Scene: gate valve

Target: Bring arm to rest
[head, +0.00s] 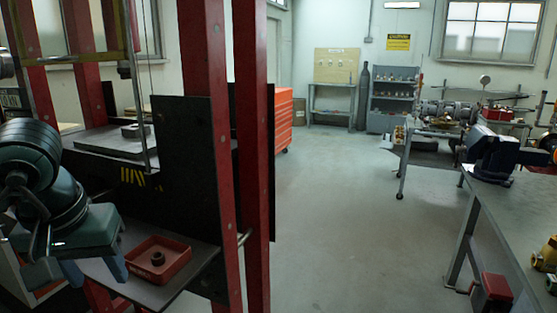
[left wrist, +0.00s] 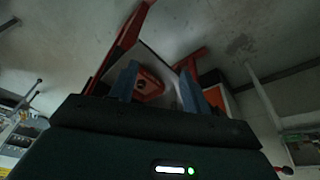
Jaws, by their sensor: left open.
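My left gripper (head: 95,274) is at the lower left of the head view, pointing down, with its two blue-grey fingers apart and nothing between them. It hangs beside a red tray (head: 180,274) that stands on a low shelf and holds a dark ring (head: 157,258). In the left wrist view the open fingers (left wrist: 158,85) frame a red tray-like shape beyond them. My left arm comes in from the left edge, close to the red press frame (head: 255,150). My right gripper is not in view.
A press bed (head: 110,145) lies behind the gripper, with a dark panel (head: 190,150) to its right. A workbench (head: 510,215) with a blue vise (head: 495,155) stands at right. A red cabinet (head: 284,120) is farther back. The floor (head: 350,220) between is clear.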

